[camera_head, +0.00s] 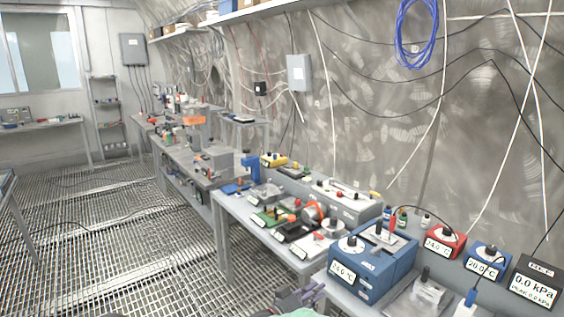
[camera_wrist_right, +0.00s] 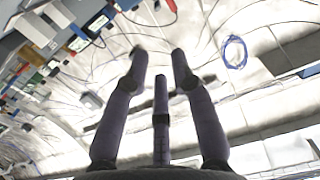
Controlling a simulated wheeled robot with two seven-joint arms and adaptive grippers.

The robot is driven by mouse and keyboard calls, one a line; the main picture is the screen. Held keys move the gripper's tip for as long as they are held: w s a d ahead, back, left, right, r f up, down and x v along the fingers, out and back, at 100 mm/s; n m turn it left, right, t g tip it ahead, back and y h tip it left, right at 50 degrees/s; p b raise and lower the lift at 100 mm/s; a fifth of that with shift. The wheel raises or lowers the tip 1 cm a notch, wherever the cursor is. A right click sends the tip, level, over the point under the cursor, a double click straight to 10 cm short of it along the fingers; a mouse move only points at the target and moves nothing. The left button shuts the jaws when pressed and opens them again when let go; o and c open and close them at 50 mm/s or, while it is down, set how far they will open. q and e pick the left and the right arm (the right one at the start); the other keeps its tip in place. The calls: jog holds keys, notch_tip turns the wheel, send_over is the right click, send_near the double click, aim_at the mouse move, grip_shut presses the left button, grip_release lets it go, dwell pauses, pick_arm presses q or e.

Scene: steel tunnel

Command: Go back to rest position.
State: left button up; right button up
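My right gripper (camera_head: 302,295) shows at the bottom edge of the head view, in front of the near bench and short of the blue box. My left gripper is in neither view. The task names no object.
The near bench holds a blue box (camera_head: 372,262) reading 24.0 °C, a red unit (camera_head: 446,241), a smaller blue unit (camera_head: 487,259) and a black gauge (camera_head: 537,284). Cables hang along the wall. The grated floor (camera_head: 110,235) at left is open.

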jog(key=s+d+f+n+y, duration=0.15)
jog(key=f+y, duration=0.25)
jog(key=f, duration=0.4)
jog(key=d+f+n+y, duration=0.1)
jog(key=f+n+y, duration=0.2)
jog(key=f, duration=0.5)
jog(key=s+d+f+n+y, duration=0.15)
jog(key=f+y, duration=0.25)
jog(key=f, duration=0.4)
jog(key=s+a+f+n+g+y, duration=0.1)
jog(key=s+f+g+y, duration=0.15)
jog(key=s+f, duration=0.45)
jog(key=s+a+f+n+g+y, duration=0.15)
jog(key=s+f+g, duration=0.25)
jog(key=s, duration=0.7)
jog(key=s+g+y, duration=0.3)
jog(key=s+g, duration=0.1)
jog(key=s, duration=1)
jog(key=shift+s+a+f+m, duration=0.25)
jog(key=shift+s+f+m, duration=0.05)
jog(key=shift+f+m, duration=0.1)
jog(key=shift+g, duration=0.25)
